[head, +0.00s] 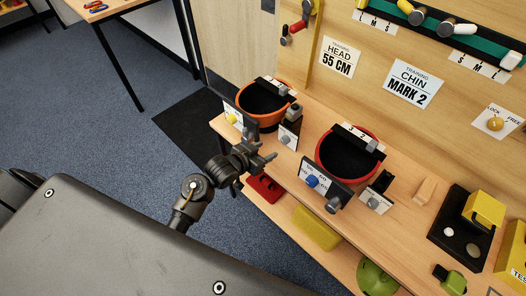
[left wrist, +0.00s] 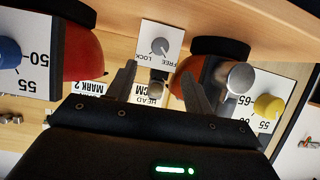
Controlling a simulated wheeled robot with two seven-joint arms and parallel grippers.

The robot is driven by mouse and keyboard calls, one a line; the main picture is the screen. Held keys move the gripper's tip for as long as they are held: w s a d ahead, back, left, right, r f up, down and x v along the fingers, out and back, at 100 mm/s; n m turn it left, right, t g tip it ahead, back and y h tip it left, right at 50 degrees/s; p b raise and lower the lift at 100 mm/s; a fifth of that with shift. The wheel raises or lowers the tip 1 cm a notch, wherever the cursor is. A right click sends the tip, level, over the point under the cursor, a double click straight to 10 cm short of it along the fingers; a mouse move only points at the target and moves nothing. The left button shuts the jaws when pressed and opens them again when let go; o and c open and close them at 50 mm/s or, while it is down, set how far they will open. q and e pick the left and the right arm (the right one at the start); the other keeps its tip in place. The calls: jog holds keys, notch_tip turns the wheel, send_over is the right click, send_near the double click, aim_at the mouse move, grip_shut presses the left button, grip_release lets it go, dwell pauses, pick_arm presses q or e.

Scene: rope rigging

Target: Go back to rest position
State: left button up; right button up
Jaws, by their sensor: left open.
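My left gripper (head: 262,158) is open and empty in the head view, in front of the wooden bench's left part. It is near the orange-rimmed black bowl-shaped piece (head: 264,99) and its small dial plates. In the left wrist view the left gripper's two fingers (left wrist: 158,92) stand apart, and a grey knob on a FREE/LOCK plate (left wrist: 160,47) shows beyond them. I cannot tell from these views whether a finger touches anything. My right gripper is in neither view.
A red-rimmed black bowl-shaped piece (head: 348,153) with a blue-knob plate stands further right on the bench. A yellow block (head: 317,228) and a green rounded thing (head: 375,278) sit on the lower shelf. Carpet (head: 120,130) left of the bench is open.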

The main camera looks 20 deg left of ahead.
pick_arm(q)
jog(key=shift+s+a+r, duration=0.1)
jog(key=shift+s, duration=0.1)
dwell(0.4)
jog(key=s+a+n+g+y, duration=0.1)
jog(key=s+a+g, duration=0.15)
jog(key=s, duration=0.75)
jog(key=s+a+f+g+y, duration=0.1)
jog(key=s+g+y, duration=0.15)
jog(key=s, duration=0.65)
jog(key=s+a+n+g+y, duration=0.1)
jog(key=s+g, duration=0.3)
jog(key=s, duration=0.6)
notch_tip(320, 180, down, 27)
jog(key=g, duration=0.1)
jog(key=s+a+f+g, duration=0.1)
jog(key=s+a+f, duration=0.2)
jog(key=s+f, duration=1.3)
jog(key=shift+s+b, duration=0.3)
jog(key=shift+s, duration=0.25)
